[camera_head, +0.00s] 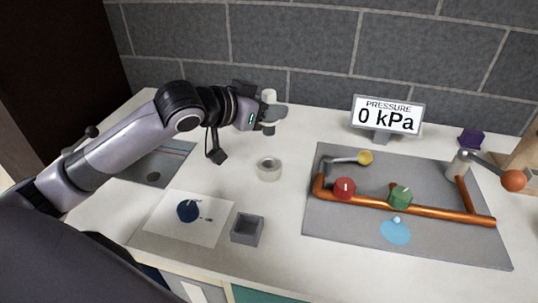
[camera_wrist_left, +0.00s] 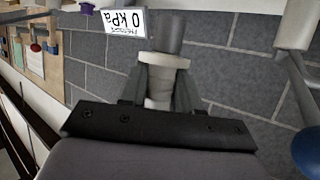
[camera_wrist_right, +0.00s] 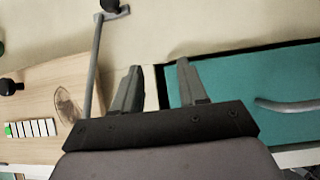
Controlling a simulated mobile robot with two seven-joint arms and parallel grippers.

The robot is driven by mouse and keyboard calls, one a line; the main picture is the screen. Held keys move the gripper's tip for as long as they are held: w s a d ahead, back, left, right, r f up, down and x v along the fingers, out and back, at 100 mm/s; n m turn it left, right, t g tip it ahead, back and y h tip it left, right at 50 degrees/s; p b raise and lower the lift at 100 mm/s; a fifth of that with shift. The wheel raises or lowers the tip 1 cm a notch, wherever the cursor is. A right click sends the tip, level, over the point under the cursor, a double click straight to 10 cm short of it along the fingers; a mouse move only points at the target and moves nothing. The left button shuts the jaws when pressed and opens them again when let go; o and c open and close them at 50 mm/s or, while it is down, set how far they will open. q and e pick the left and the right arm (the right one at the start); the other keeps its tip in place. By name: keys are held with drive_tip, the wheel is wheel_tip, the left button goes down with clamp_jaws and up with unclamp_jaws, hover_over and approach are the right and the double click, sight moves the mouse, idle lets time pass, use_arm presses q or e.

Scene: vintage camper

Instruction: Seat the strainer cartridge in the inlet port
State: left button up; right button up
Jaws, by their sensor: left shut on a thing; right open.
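My left gripper (camera_head: 270,115) is shut on the strainer cartridge (camera_head: 269,97), a pale cylinder held upright above the back of the white counter. A short pale ring with an open top, which looks like the inlet port (camera_head: 268,169), stands on the counter below and in front of that gripper, apart from the cartridge. My right gripper (camera_wrist_right: 158,85) is open and empty in front of a teal drawer; it is outside the head view.
A grey panel (camera_head: 330,225) with copper pipe, red and green knobs and an orange-ended lever lies right. The pressure display (camera_head: 388,116) reads 0 kPa. A small grey open box (camera_head: 247,229) and a white sheet (camera_head: 165,226) with a dark blue knob lie in front.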

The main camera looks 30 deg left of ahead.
use_arm(q)
wheel_tip(320, 180, down, 12)
drive_tip(key=shift+r+b, duration=0.25)
drive_tip(key=shift+b, duration=0.05)
drive_tip(key=o, duration=1.1)
drive_tip(key=shift+f, duration=0.15)
drive_tip(key=shift+c, duration=0.2)
drive_tip(key=shift+r, duration=0.2)
drive_tip(key=v, duration=1.2)
drive_tip(key=shift+b, duration=0.3)
